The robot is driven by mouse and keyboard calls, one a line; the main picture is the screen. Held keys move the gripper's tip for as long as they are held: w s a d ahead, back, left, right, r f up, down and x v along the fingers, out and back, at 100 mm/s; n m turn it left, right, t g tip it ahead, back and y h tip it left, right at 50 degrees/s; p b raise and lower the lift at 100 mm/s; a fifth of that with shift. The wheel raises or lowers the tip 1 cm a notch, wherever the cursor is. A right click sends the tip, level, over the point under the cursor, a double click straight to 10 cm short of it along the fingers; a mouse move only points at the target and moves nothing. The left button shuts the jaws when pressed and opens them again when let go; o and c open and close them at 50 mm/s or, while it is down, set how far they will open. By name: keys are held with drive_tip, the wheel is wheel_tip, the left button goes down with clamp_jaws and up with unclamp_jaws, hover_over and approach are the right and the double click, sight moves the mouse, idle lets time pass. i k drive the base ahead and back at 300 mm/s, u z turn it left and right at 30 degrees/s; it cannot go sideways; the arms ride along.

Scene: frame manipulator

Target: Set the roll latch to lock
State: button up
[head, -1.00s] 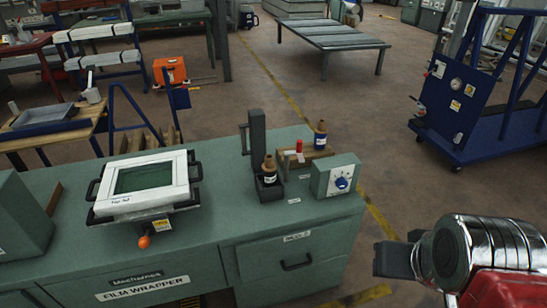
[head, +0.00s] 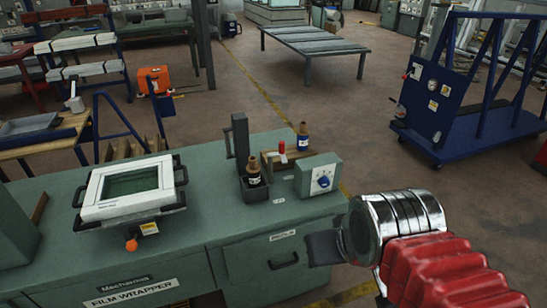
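The green film wrapper bench (head: 210,222) fills the lower left. No part is labelled as the roll latch legibly, so I cannot tell which part it is. A grey-green box with a blue knob (head: 324,181) stands at the bench's right end. Left of it are a small red-topped piece (head: 282,152), a dark upright post (head: 239,141) and a brown-topped bottle (head: 253,172) in a dark holder. My gripper (head: 323,247) is dark, in front of the bench's right end and below the knob box in the picture. Its fingers are not clear enough to tell open from shut.
A white-framed screen (head: 130,187) with an orange knob (head: 131,245) beneath stands on the bench's left. Another bottle (head: 303,136) stands behind the knob box. A blue wheeled frame (head: 440,105) is at the right. The floor between is clear.

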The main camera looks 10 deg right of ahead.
sight(281, 153)
drive_tip(key=z, duration=0.05)
drive_tip(key=i, duration=1)
drive_tip(key=u, duration=0.1)
drive_tip(key=k, duration=0.5)
drive_tip(key=z, duration=1.9)
